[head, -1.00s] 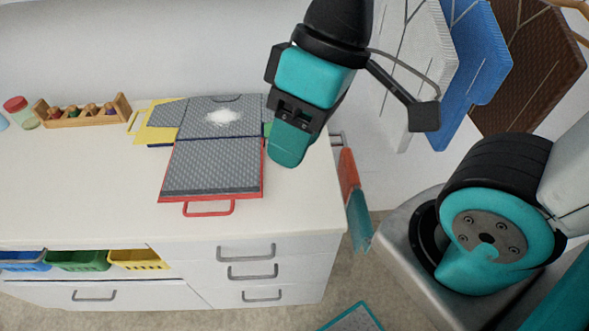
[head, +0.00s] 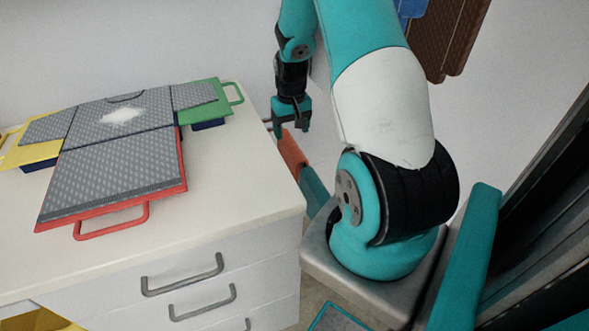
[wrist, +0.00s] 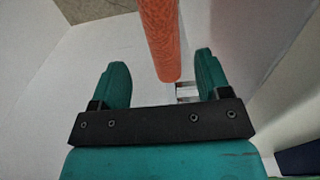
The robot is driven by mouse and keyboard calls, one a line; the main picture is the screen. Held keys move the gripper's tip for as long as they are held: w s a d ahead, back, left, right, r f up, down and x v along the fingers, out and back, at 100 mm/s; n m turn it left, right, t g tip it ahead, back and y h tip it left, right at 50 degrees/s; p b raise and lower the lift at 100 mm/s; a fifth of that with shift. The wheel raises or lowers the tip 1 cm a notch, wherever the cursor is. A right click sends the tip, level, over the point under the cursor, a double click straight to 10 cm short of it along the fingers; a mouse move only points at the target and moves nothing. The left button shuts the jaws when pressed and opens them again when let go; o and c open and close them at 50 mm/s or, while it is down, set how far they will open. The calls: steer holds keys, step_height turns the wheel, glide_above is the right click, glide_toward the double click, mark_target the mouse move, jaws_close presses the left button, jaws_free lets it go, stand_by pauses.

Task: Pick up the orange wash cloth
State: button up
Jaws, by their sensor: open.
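The orange wash cloth (head: 293,150) hangs at the right end of the white cabinet, beside a teal cloth (head: 314,187). My gripper (head: 291,129) points down at the top of the orange cloth. In the wrist view the orange cloth (wrist: 160,35) is a narrow strip whose near end lies between the two spread fingers of my gripper (wrist: 161,62). Gaps show on both sides, so the fingers are not closed on it. A metal rail end (wrist: 187,92) shows beside the cloth. My arm's base hides part of the space to the right.
The cabinet top (head: 235,215) holds a grey folding board (head: 110,165) with red, yellow and green handled trays, and a white powdery patch (head: 122,114). Drawer handles (head: 182,277) stick out in front. Brown panels (head: 450,35) hang on the wall behind.

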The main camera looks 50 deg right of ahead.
mark_target(291, 152)
steer(key=f, duration=0.5)
steer(key=f+p, duration=0.1)
steer(key=f, duration=0.2)
steer(key=shift+s+a, duration=0.25)
steer(key=shift+a, duration=0.15)
steer(key=c, duration=1)
